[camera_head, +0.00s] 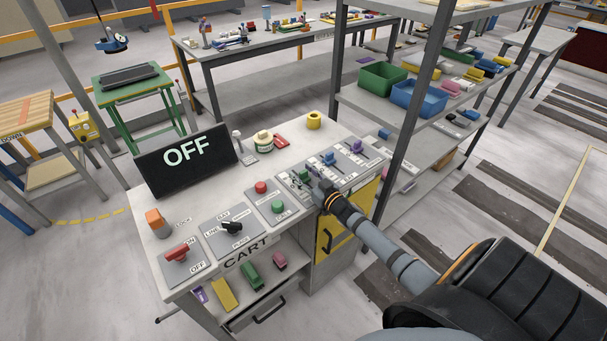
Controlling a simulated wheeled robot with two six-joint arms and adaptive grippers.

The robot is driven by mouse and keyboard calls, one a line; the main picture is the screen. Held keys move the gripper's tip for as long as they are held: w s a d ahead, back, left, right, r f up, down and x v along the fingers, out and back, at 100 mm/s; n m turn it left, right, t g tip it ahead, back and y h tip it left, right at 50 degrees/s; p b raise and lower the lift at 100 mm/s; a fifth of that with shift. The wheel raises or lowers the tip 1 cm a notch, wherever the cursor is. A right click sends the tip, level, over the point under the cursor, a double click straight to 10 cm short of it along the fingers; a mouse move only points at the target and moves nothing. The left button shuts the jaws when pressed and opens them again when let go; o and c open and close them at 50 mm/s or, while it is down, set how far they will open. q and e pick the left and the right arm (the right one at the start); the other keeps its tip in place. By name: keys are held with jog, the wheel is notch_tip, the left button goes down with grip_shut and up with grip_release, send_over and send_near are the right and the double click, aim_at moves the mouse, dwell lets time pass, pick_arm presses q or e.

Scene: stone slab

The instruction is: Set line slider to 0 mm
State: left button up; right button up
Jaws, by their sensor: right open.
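A row of slider panels lies at the right part of the control bench (215,185). A slider with a blue knob (328,158) and one with a purple knob (357,146) show clearly. A slider with a green knob (304,174) is partly hidden by my gripper. The slider labels are too small to read, so I cannot tell which is the line slider. My right gripper (309,187) is open at the near end of the green-knobbed slider. I cannot tell whether it touches the knob. My left gripper is not in view.
A black display (187,160) reads OFF. A black rotary knob (232,227), a red lever (177,251), a red button (260,187) and a green button (277,207) are on the bench left of my gripper. A grey shelf post (406,115) stands close to the right.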

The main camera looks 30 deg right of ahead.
jog(key=s, duration=1.2)
jog(key=shift+d, duration=0.45)
